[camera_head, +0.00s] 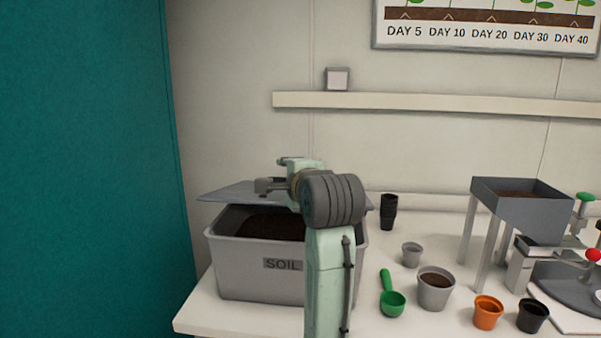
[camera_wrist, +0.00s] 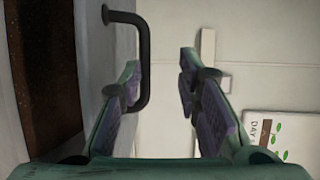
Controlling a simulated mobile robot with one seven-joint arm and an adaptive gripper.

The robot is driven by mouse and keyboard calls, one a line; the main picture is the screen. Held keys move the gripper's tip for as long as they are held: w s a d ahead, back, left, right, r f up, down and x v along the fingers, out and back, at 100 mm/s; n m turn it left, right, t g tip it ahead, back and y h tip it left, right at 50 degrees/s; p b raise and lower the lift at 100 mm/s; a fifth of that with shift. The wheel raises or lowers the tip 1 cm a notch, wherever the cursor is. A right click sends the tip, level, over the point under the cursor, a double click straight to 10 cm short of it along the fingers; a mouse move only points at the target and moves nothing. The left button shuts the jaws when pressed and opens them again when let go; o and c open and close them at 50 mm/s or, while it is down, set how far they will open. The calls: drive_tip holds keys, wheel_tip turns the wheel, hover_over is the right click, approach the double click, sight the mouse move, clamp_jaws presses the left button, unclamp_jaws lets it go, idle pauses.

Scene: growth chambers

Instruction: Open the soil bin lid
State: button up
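The grey soil bin (camera_head: 235,268), marked SOIL, stands on the left of the white bench. Its grey lid (camera_head: 228,193) is raised off the front of the opening, and dark soil (camera_head: 265,227) shows below it. My gripper (camera_head: 282,175) is at the lid, partly hidden by my own wrist. In the wrist view, the two fingers of my gripper (camera_wrist: 160,64) are apart. A dark handle (camera_wrist: 144,55) runs close by the left finger, on its inner side; I cannot tell whether they touch. Soil (camera_wrist: 40,70) also shows at the left of that view.
To the right of the bin are a green scoop (camera_head: 391,301), a grey pot with soil (camera_head: 435,290), an orange pot (camera_head: 488,313) and black cups (camera_head: 389,212). A grey hopper (camera_head: 520,204) stands farther right. A shelf (camera_head: 430,104) runs along the wall above.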

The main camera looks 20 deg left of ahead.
drive_tip(key=r+v, duration=0.1)
drive_tip(key=v, duration=0.7)
drive_tip(key=shift+r, duration=0.4)
drive_tip(key=shift+d, duration=0.15)
idle(0.6)
